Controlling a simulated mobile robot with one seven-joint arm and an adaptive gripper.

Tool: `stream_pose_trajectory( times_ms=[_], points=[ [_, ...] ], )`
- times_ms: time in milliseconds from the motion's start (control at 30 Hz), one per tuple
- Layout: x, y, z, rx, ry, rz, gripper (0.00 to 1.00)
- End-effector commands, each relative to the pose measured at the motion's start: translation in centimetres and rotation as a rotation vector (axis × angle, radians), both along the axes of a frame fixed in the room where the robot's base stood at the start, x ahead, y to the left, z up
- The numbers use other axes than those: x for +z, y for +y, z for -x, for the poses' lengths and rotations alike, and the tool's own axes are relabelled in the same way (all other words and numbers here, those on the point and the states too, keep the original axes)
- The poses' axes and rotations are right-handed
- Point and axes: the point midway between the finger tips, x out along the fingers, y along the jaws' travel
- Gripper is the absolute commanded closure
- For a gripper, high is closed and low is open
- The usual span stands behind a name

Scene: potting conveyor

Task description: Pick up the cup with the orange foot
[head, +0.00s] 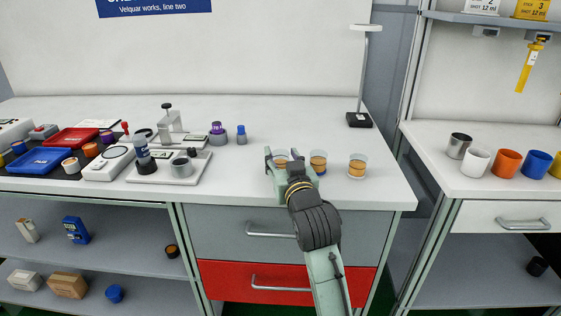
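Three small clear cups with amber contents stand in a row near the front right of the white bench. The left cup (281,156) is partly hidden by my gripper (281,161). The middle cup (318,160) shows blue at its base, just right of my gripper. The right cup (358,165) stands apart and looks orange-amber low down; I cannot clearly separate its foot from its contents. The left cup's foot is hidden. My gripper's fingers appear on either side of the left cup; whether they touch it cannot be told.
A lamp (359,119) stands behind the right cup. A purple-topped container (217,133) and a blue-capped bottle (241,134) stand back left. Solid cups, including an orange one (506,163), stand on the right-hand counter, across a gap.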

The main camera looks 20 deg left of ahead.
Motion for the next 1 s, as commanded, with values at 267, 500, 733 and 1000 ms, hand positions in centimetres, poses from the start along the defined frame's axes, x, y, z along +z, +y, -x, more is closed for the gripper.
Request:
stream_pose_trajectory(
  times_ms=[267,500,733,1000],
  points=[
    [0.0,0.0,0.0,0.0,0.0,0.0,0.76],
    [0.0,0.0,0.0,0.0,0.0,0.0,0.91],
    [0.1,0.0,0.0,0.0,0.0,0.0,0.91],
    [2.0,0.0,0.0,0.001,-0.004,0.001,0.91]
  ],
)
